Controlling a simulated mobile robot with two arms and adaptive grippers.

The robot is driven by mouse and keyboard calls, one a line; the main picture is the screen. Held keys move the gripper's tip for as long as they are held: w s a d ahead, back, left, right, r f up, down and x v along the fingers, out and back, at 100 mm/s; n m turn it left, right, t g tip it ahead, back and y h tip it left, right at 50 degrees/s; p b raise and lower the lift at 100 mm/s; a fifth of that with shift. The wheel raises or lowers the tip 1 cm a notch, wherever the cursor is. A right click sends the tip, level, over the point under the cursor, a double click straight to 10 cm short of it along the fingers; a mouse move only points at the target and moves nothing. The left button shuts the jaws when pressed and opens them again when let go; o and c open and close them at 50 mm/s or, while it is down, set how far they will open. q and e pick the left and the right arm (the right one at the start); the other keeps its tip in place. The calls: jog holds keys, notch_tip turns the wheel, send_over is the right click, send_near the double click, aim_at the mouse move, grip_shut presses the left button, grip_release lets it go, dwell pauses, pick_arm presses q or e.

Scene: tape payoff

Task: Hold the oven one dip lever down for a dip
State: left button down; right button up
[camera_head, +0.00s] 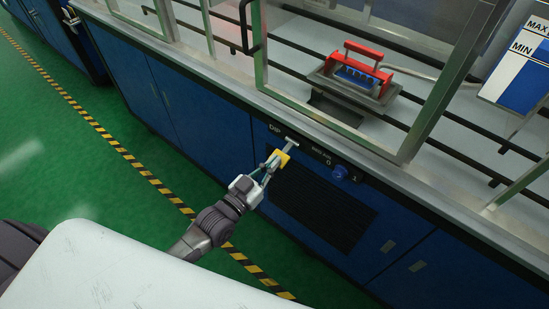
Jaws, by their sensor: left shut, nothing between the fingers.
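The dip lever (291,144) is a small pale bar on the dark panel strip of the blue cabinet, near the label "DIP". My left gripper (272,164) reaches up to it from the lower left. Its fingers are shut with nothing held between them, at or just below the lever. A yellow piece (281,158) shows at the fingertips and hides part of the area below the lever. I cannot tell whether the fingertips touch the lever. My right gripper is not in view.
A blue knob (340,173) with number marks sits right of the lever. A dark vent grille (322,207) is below. Above the counter edge, a red-handled carrier (363,51) rests on a metal holder behind a metal frame (436,109). Green floor is clear at left.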

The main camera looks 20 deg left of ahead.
pick_arm(q)
jog(key=shift+f, duration=0.85)
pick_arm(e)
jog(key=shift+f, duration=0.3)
pick_arm(q)
jog(key=shift+s+f, duration=0.1)
jog(key=shift+f, duration=0.15)
dwell(0.9)
jog(key=shift+r, duration=0.1)
dwell(0.4)
